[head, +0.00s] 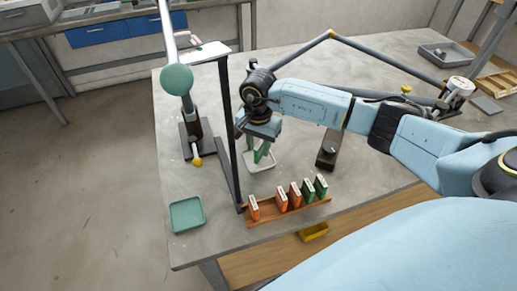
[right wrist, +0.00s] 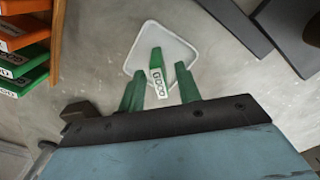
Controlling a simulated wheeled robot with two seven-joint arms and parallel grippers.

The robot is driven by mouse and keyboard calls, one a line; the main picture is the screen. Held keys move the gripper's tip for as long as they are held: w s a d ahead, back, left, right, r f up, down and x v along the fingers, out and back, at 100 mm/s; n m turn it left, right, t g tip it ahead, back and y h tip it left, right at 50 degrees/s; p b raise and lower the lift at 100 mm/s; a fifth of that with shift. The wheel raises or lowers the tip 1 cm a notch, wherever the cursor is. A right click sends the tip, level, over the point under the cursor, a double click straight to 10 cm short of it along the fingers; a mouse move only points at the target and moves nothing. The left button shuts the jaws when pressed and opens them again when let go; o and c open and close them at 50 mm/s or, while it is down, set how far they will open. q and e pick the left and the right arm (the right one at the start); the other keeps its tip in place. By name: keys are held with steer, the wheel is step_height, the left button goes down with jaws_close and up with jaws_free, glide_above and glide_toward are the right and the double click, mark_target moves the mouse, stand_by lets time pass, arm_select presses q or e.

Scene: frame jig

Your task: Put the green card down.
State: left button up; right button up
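My right gripper (head: 262,156) points down over a small white tray (head: 260,166) on the grey table. In the right wrist view its two green fingers (right wrist: 160,88) stand apart. A green card (right wrist: 157,78) with a white printed label is between them, with a gap showing on each side. The card overlaps the white tray (right wrist: 179,38) in that view; whether it rests on it is hard to tell. In the head view the card cannot be told apart from the green fingers. My left gripper is not in view.
A wooden rack (head: 262,218) with several orange and green cards (head: 321,186) stands nearby. A dark upright post (head: 229,110) is left of my gripper. A teal tray (head: 186,215) lies at the left corner. A dark block (head: 328,151) sits right of the white tray.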

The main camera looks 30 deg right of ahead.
mark_target(259, 146)
step_height(259, 146, up, 10)
stand_by(0.3)
steer(key=shift+s, duration=0.1)
